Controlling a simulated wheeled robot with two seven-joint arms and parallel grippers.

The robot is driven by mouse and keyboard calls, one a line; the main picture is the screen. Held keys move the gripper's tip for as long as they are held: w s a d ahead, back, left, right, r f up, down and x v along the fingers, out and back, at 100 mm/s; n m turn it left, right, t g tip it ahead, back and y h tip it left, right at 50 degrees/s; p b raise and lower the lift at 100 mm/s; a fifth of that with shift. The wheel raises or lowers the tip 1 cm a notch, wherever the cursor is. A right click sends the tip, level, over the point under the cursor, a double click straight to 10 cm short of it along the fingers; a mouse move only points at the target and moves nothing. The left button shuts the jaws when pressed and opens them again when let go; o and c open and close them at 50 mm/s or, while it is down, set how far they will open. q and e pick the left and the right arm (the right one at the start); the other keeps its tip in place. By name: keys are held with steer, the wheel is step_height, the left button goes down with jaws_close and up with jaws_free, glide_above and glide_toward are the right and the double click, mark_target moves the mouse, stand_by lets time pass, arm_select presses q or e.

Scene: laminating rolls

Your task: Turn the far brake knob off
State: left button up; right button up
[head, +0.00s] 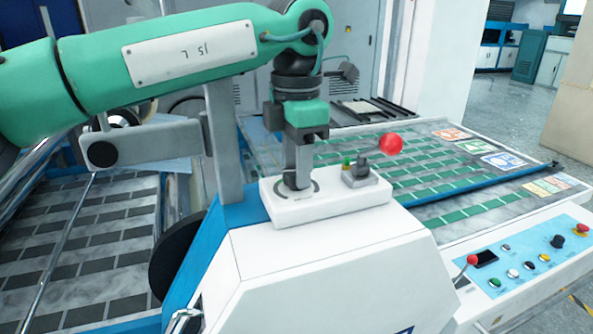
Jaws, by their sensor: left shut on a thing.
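My left gripper (297,178) comes down from above onto the white control box (342,205) on top of the machine. Its fingers are shut on the far brake knob, at the left end of the box's top. The fingers hide nearly all of the knob, so I cannot tell which way it points. A dark curved mark of its dial (316,187) shows beside the fingertips. My right gripper is not in view.
A lever with a red ball (390,144) stands on the same box, close right of my gripper. A front panel (530,255) carries several buttons and another red-tipped lever (472,261). A printed sheet bed (440,170) lies behind.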

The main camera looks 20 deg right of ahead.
arm_select(q)
steer(key=n+b, duration=0.1)
steer(key=n, duration=0.2)
steer(key=n+b, duration=0.1)
steer(key=n, duration=0.2)
steer(key=shift+n, duration=0.3)
steer(key=shift+w+n+b, duration=0.1)
steer(key=shift+n+b, duration=0.45)
steer(key=shift+n, duration=0.25)
steer(key=shift+r+n+b, duration=0.1)
steer(key=shift+n+b, duration=0.2)
steer(key=shift+n, duration=1.4)
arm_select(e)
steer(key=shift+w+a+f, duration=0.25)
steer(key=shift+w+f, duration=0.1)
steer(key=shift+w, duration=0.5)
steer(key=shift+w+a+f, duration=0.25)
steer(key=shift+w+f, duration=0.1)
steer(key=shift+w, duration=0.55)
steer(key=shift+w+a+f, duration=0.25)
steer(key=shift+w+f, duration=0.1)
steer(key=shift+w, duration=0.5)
